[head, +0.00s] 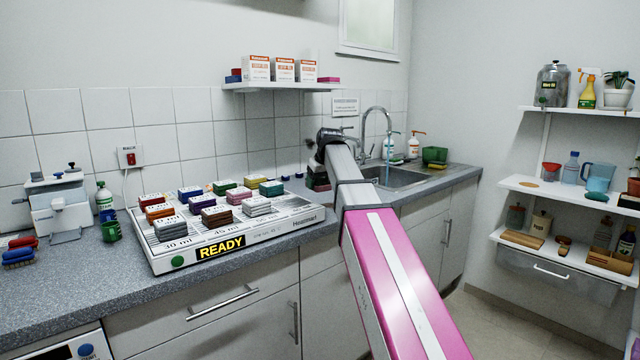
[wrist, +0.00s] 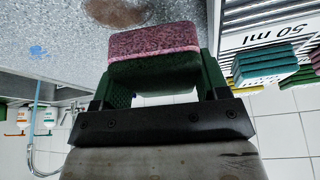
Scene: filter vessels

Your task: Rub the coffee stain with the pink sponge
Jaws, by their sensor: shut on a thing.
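My gripper (wrist: 152,92) is shut on the pink sponge (wrist: 152,44), which has a dark green underside and sits between the two green-padded fingers in the wrist view. The coffee stain (wrist: 115,12) is a brown patch on the grey counter, partly hidden behind the sponge; part of it shows at the upper left of the sponge. I cannot tell whether the sponge touches the counter. In the head view my arm reaches to the counter between the tray and the sink, and it hides the sponge and the stain.
A white tray (head: 240,251) with several coloured sponge stacks and a "READY" label stands left of my arm. The sink (head: 400,178) with a running tap (head: 377,112) is to the right. A shelf (head: 282,86) with boxes hangs above.

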